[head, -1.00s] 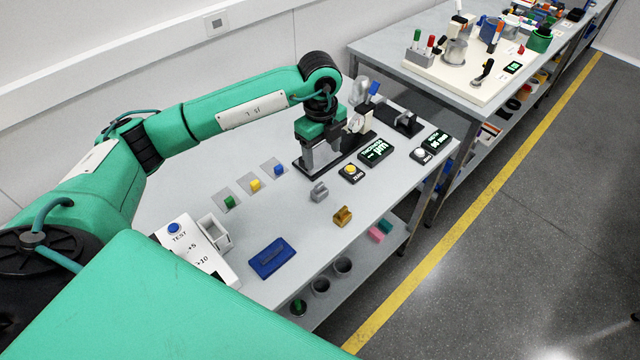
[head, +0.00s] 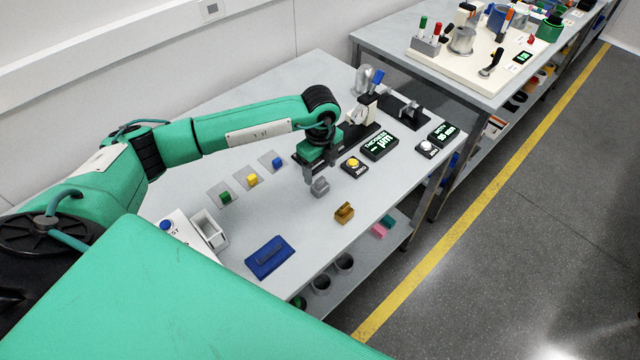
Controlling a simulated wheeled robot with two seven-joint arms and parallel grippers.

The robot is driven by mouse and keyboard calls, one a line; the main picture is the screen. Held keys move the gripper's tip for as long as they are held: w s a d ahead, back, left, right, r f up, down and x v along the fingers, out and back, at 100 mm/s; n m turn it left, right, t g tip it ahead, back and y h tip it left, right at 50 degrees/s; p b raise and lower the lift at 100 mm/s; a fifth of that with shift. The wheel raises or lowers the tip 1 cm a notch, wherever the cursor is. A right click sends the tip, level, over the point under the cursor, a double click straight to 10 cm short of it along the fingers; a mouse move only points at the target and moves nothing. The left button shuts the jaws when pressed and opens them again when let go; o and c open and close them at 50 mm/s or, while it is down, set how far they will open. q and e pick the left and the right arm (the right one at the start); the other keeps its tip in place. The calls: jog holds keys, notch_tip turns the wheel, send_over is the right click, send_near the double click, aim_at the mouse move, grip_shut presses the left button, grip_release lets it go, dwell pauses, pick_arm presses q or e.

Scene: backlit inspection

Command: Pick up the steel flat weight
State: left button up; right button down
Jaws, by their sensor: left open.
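The steel flat weight looks to be the small grey block with a raised grip (head: 320,187) on the table, right of the coloured blocks. My left gripper (head: 309,178) is open and points down just above and to the left of the grey block. The fingers are small in this view, and I cannot tell whether they touch it. My right gripper does not show.
A brass block (head: 344,212) sits nearby to the right. A yellow-button box (head: 354,165) and the thickness display (head: 380,146) stand behind. Green, yellow and blue blocks lie on pads at left.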

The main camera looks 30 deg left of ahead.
aim_at(320, 179)
pick_arm(q)
jog(key=shift+f+p, duration=0.45)
jog(key=shift+f, duration=0.05)
notch_tip(320, 179, down, 3)
jog(key=shift+f+p, duration=0.2)
jog(key=shift+p, duration=0.65)
jog(key=shift+f, duration=0.5)
jog(key=c, duration=1.1)
jog(key=shift+c, duration=0.8)
jog(key=shift+w+r, duration=0.1)
